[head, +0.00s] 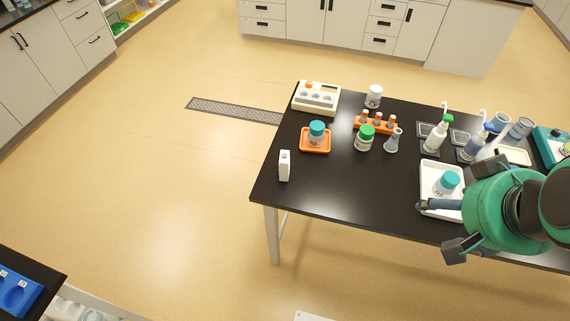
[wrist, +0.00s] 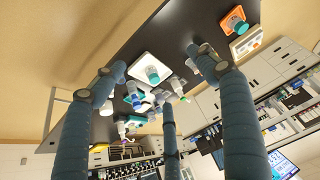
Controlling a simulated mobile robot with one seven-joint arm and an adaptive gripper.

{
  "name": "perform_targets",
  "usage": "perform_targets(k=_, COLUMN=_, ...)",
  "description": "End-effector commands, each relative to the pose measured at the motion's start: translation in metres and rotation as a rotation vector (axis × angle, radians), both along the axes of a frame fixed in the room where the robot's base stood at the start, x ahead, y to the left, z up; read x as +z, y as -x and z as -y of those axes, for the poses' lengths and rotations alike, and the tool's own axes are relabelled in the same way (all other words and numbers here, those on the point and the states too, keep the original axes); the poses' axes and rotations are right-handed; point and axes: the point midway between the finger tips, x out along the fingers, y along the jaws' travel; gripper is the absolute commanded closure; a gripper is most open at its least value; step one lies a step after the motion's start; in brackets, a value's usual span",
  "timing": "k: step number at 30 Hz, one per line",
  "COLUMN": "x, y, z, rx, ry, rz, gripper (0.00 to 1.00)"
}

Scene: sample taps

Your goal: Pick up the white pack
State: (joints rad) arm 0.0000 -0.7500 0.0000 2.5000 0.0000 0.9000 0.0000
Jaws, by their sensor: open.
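My gripper (head: 440,228) is at the right in the head view, by the front edge of the table, well to the right of the pack. Its fingers are spread with nothing between them. They also show spread in the wrist view (wrist: 160,74), with the tabletop and its items beyond.
An orange tray (head: 303,148) with a teal-capped jar stands behind the pack. A white tray (head: 428,172) with a teal-capped jar is beside my gripper. Bare tabletop lies between.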

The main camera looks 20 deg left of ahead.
Motion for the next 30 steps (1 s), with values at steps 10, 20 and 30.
perform_targets(k=10, x=0.000, y=0.000, z=0.000, rx=0.000, ry=0.000, rz=0.000, gripper=0.31)
perform_targets(k=20, x=0.000, y=0.000, z=0.000, rx=0.000, ry=0.000, rz=0.000, gripper=0.36)
perform_targets(k=30, x=0.005, y=-0.025, z=-0.011, rx=0.016, ry=-0.009, rz=-0.030, gripper=0.36)
